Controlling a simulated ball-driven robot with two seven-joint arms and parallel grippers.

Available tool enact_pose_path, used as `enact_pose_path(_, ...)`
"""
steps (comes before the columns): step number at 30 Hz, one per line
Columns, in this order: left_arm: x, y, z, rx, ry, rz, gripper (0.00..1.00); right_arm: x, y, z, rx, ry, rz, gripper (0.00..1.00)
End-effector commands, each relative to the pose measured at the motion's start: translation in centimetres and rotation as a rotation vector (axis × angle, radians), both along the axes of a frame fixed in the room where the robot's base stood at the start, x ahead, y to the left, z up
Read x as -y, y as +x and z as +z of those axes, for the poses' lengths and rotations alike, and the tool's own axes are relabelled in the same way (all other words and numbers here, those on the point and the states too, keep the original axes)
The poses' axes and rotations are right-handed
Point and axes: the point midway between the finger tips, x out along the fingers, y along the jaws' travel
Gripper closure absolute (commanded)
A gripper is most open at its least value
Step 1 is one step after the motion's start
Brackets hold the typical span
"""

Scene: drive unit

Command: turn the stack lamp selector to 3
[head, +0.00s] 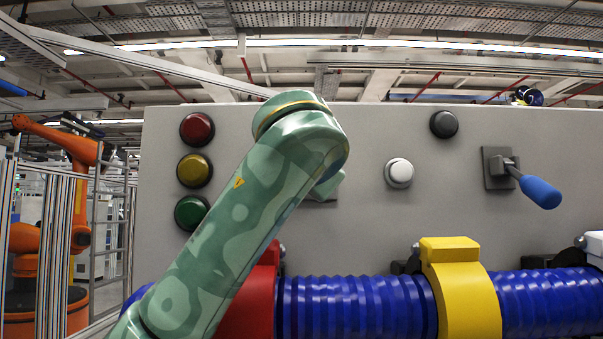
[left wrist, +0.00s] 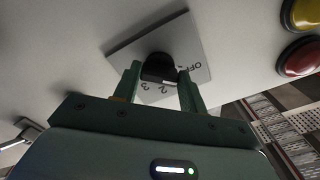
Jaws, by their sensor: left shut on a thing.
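The lamp selector is a black knob (left wrist: 157,66) on a square pale plate (left wrist: 180,32) in the left wrist view. The marks OFF, 2 and 3 show on the plate; other marks are hidden. My left gripper (left wrist: 158,77) has one green finger on each side of the knob and is shut on it. I cannot tell which mark the knob points at. In the head view my left arm covers the knob and most of its plate. The stack lamps are red (head: 197,129), yellow (head: 194,170) and green (head: 191,213), in a column left of my arm. My right gripper is not in view.
The grey panel (head: 380,130) also carries a white button (head: 399,173), a black button (head: 443,124) and a blue-handled lever (head: 540,191). A ribbed blue hose (head: 350,306) runs along below, in a red clamp (head: 252,300) and a yellow clamp (head: 463,290).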

Motion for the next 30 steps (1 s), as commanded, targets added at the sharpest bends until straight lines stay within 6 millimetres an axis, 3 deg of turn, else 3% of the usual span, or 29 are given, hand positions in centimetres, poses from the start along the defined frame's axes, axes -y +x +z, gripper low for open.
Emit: enact_pose_path(30,-0.2,0.1,0.1,-0.006,0.955,0.002,0.81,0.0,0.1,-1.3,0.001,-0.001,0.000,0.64)
